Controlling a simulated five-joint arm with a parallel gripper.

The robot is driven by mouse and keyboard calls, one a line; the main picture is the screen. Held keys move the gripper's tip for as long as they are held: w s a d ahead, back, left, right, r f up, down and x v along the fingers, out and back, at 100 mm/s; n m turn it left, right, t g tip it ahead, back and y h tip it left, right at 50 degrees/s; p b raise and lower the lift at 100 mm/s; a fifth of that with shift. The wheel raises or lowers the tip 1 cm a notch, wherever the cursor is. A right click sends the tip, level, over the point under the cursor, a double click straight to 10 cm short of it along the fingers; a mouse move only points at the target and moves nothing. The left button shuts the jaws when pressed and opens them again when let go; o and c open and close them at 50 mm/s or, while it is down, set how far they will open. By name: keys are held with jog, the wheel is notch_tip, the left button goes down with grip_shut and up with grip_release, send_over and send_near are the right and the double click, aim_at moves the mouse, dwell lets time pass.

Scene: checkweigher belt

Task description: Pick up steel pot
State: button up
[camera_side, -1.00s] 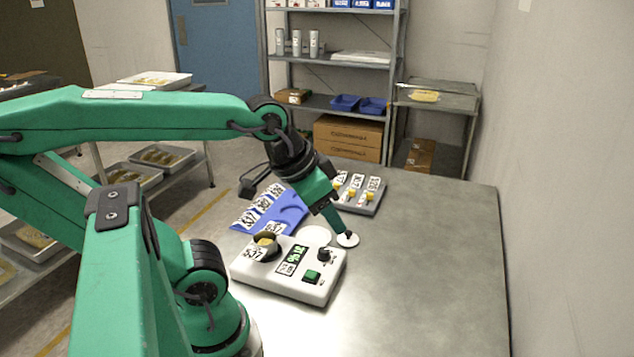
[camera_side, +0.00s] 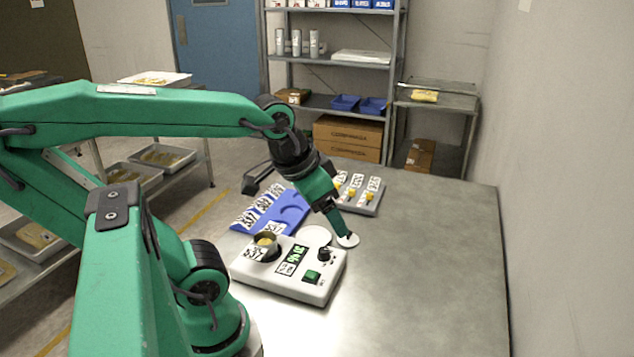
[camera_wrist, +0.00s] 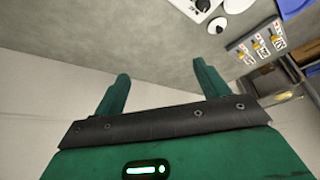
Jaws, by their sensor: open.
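The steel pot (camera_side: 267,243) looks like a small metal cup with yellow contents. It stands upright on the left part of the white weigher (camera_side: 310,290), behind a label reading 537. My gripper (camera_side: 342,237) is to the right of the pot, past the weigher's far right corner, low over a white disc (camera_side: 350,242). In the wrist view my gripper (camera_wrist: 160,85) has its fingers spread with nothing between them. The pot is not recognisable in the wrist view.
A blue labelled tray (camera_side: 270,210) lies behind the weigher. A grey block with yellow-topped parts (camera_side: 362,195) lies behind my gripper. A second white disc (camera_side: 315,236) is beside the weigher. The table (camera_side: 430,270) is clear to the right.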

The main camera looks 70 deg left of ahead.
jog(key=a+f+n+g, duration=0.25)
jog(key=a+f, duration=0.25)
jog(key=a, duration=0.5)
jog(key=n+g, duration=0.2)
jog(key=g, duration=0.1)
send_over(264, 241)
jog(key=f, duration=0.6)
jog(key=shift+s+d+f, duration=0.1)
jog(key=shift+d+f, duration=0.05)
jog(key=shift+d, duration=0.05)
jog(key=shift+f, duration=1.3)
jog(key=shift+a+f, duration=0.1)
jog(key=shift+f, duration=2.5)
jog(key=c, duration=1.1)
jog(key=shift+r+m, duration=0.15)
jog(key=shift+m, duration=0.1)
jog(key=shift+c, duration=0.2)
